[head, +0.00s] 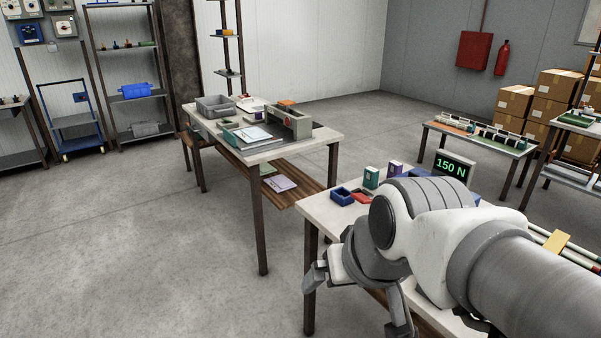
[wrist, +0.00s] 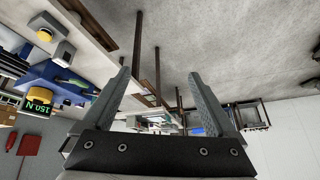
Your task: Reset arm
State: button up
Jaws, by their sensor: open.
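My arm reaches in from the lower right of the head view, bent in front of the near table. My gripper (head: 358,298) hangs at the near table's left end, partly hidden by my wrist. In the wrist view my gripper (wrist: 160,92) shows two grey fingers spread wide apart, with nothing between them but the distant room. The wrist picture is turned over, with the floor at the top. The gripper touches nothing that I can see.
The near table (head: 318,208) holds a blue tray (head: 341,196), small boxes and a display (head: 454,168) reading 150 N. Another table (head: 318,146) with a grey bin (head: 215,107) stands behind. Open floor (head: 130,240) lies to the left. Cartons (head: 514,101) are stacked at the right.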

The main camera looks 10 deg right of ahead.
jog(key=shift+s+d+g+h, duration=0.2)
jog(key=shift+s+d, duration=0.1)
jog(key=shift+s, duration=0.5)
jog(key=shift+s+d+g+h, duration=0.1)
jog(key=shift+s+d+h, duration=0.15)
jog(key=shift+s, duration=0.55)
